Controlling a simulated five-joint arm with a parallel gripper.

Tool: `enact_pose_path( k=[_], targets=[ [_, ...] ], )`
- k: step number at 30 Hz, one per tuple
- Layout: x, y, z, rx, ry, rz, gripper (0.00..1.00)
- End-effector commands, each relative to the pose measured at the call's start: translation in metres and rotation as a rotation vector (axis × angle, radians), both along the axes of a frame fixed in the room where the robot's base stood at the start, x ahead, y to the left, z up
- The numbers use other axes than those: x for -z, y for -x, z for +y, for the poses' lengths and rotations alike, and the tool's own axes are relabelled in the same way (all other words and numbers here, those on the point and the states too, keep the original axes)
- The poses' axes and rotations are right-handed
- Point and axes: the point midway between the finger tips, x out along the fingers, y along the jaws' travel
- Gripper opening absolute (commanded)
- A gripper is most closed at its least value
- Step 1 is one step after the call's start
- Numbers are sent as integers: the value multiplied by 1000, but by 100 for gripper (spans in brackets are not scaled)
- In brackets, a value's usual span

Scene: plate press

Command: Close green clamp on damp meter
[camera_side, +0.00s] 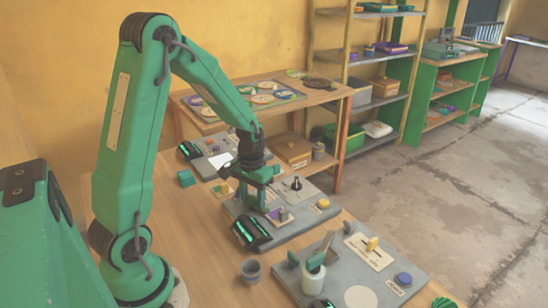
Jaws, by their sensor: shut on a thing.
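My gripper (258,202) points down over the middle grey board (296,225), at its left part. It is shut on a small part there, likely the green clamp, which is mostly hidden by the fingers and hard to tell from my green gripper. A black meter with a lit green display (250,232) sits at the near left corner of this board, just below my gripper. I cannot tell for certain that it is the damp meter. A small block with a purple base (279,215) stands right of my fingers.
On the middle board are a black knob (296,183) and a yellow button (323,203). The near board (362,292) has a white holder with a green handle (314,263), a yellow lever (373,244) and a blue button (403,279). A grey cup (251,271) stands on the table.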

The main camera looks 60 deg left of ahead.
Motion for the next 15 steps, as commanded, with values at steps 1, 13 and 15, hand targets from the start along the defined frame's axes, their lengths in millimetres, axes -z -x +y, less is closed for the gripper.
enact_pose_path(
  k=[1,13,15],
  targets=[
    [-1,0,0,3,0,-1,21],
    [0,0,0,0,0,-1,65],
    [-1,0,0,0,0,-1,65]
  ],
)
